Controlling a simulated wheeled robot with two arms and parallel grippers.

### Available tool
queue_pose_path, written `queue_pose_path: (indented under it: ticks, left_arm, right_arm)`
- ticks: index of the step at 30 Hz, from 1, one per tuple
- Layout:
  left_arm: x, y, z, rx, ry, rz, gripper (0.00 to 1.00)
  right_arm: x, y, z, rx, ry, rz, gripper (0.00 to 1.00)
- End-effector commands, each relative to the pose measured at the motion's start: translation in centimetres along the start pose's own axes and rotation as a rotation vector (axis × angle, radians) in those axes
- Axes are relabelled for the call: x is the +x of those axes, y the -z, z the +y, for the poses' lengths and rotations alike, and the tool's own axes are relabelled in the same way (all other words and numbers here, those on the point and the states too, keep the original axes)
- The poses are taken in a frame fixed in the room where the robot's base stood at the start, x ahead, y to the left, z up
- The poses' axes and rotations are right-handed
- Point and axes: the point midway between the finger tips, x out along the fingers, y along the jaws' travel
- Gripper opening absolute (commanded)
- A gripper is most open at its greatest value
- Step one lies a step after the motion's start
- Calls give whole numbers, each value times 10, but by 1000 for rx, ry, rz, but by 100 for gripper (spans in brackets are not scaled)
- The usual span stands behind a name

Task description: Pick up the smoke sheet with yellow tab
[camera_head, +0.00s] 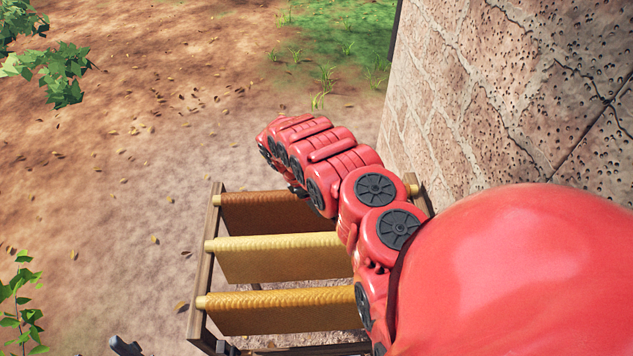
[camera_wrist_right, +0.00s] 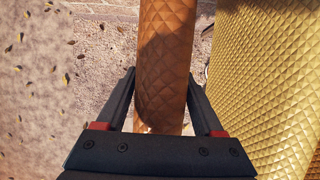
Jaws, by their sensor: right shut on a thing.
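A wooden rack (camera_head: 202,262) holds three hanging sheets in the head view. The far one is brown (camera_head: 265,212), the middle one pale yellow (camera_head: 280,262) and the near one amber (camera_head: 285,312). My right arm reaches over the rack's right side to its far end and hides part of the sheets. In the right wrist view my right gripper (camera_wrist_right: 161,75) is shut on the brown sheet (camera_wrist_right: 165,60), with a finger on each side of it. The pale yellow sheet (camera_wrist_right: 265,90) hangs beside it at the right. I see no yellow tab on any sheet. My left gripper is not recognisable in view.
A stone wall (camera_head: 500,90) stands close at the right of the rack. Leafy branches (camera_head: 50,70) show at the upper left and a small plant (camera_head: 20,305) at the lower left. A small dark object (camera_head: 125,346) at the bottom edge is unclear. Open dirt ground lies left and beyond.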

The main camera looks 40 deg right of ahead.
Motion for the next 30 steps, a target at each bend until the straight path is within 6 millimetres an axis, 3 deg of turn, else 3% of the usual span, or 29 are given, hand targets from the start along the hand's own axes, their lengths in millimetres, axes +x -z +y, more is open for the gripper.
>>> queue_pose_path:
  ticks: [1, 3, 20, 30]
  left_arm:
    - [0, 0, 0, 0, 0, 0, 50]
    - [0, 0, 0, 0, 0, 0, 50]
    - [-2, 0, 0, 0, 0, 0, 50]
    - [-17, -3, 1, 0, 0, 0, 50]
  right_arm:
    - [0, 0, 0, 0, 0, 0, 12]
    - [0, 0, 0, 0, 0, 0, 0]
    - [-4, -2, 1, 0, -1, 0, 0]
    - [-32, -12, 2, 2, -6, 0, 0]
